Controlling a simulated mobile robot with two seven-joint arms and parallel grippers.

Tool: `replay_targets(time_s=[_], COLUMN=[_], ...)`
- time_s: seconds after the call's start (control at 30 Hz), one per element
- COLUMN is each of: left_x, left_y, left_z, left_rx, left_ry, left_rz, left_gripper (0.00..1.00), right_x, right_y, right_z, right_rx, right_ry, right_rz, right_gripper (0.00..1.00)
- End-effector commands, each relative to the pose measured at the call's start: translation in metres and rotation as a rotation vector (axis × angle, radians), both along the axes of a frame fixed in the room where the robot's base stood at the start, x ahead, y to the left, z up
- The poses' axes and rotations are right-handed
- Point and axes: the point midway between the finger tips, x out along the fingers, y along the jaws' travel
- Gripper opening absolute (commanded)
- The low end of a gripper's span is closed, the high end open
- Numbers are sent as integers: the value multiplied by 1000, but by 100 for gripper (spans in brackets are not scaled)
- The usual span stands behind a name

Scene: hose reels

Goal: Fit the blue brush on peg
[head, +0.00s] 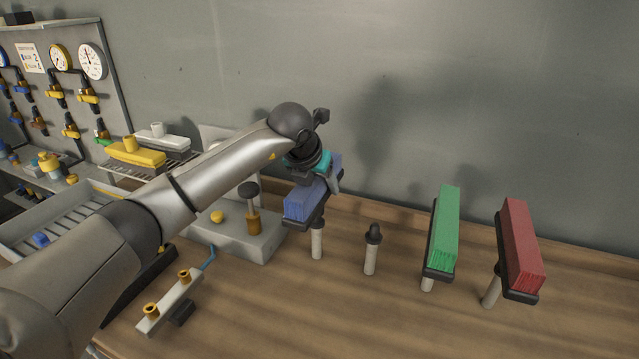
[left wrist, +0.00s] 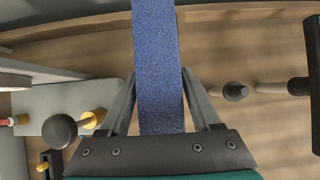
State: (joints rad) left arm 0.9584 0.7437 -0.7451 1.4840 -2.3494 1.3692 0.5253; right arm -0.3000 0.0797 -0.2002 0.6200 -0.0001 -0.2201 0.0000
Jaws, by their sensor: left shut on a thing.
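The blue brush (head: 308,203) has a dark backing and is tilted in the head view. My left gripper (head: 323,178) is shut on it and holds it up above the workbench. In the left wrist view the blue brush (left wrist: 158,70) runs up the middle between the fingers. A pale peg (head: 317,242) shows just below the brush in the head view, its top partly covered by it. To its right stands a bare peg (head: 371,252) with a dark rounded top. In the left wrist view a dark-topped peg (left wrist: 235,91) lies right of the brush, apart from it. My right gripper is not in view.
A green brush (head: 444,232) and a red brush (head: 521,250) sit on pegs at the right. A grey block (head: 240,243) with a dark-knobbed post (head: 252,210) stands left of the pegs. A yellow-fitted bar (head: 168,305) lies in front. The wall is close behind.

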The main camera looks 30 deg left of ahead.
Motion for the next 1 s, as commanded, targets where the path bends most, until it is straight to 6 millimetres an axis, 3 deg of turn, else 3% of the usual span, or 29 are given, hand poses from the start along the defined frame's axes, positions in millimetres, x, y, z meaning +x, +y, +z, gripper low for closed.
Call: replay_targets(time_s=[1.0], left_x=[0], left_y=[0], left_z=[-25], left_rx=[0], left_ry=[-3], left_rz=[1], left_gripper=[0], right_x=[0], right_y=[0], right_z=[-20], right_rx=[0], right_ry=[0], right_rz=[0], right_gripper=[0])
